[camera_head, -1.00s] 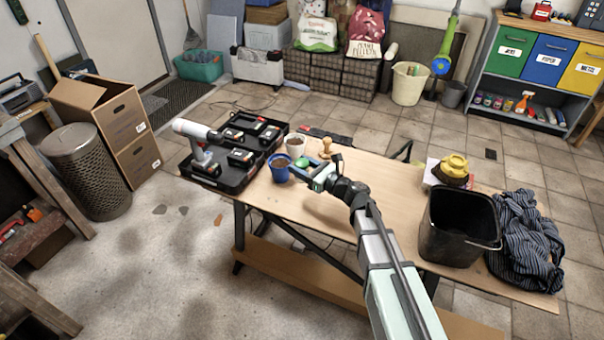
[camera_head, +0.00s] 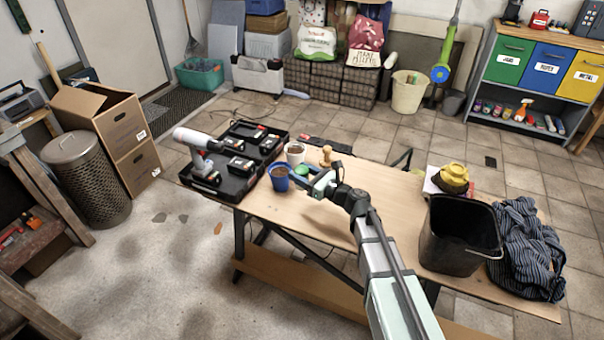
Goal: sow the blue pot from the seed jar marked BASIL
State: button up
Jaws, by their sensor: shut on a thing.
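The blue pot (camera_head: 278,180), filled with dark brown soil, stands on the workbench beside the black tool case. My gripper (camera_head: 306,181) is low over the bench, just right of the blue pot, and is shut. A small green-topped thing (camera_head: 302,169) shows at its fingertips and appears to be what it holds; it looks like a jar lid. The fingers hide part of it. No BASIL marking can be read.
A white pot (camera_head: 295,153) with soil and a wooden-handled tool (camera_head: 326,156) stand just behind. A black bucket (camera_head: 460,235), yellow object (camera_head: 453,178) and striped cloth (camera_head: 524,250) are right.

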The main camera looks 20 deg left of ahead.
jog(key=shift+s+a, duration=0.1)
jog(key=shift+a, duration=0.05)
jog(key=w+a+r+n, duration=0.1)
jog(key=w+a+r, duration=0.5)
jog(key=a+r, duration=0.4)
notch_tip(320, 180, down, 8)
jog(key=w+n+g+y, duration=0.1)
jog(key=n+g, duration=0.1)
jog(key=n, duration=0.9)
jog(key=a+n+g+y, duration=0.1)
jog(key=n+g+y, duration=0.1)
jog(key=n, duration=1)
jog(key=shift+w+f+g, duration=0.2)
jog(key=shift+w+g, duration=0.2)
jog(key=shift+g, duration=0.3)
jog(key=shift+n, duration=0.3)
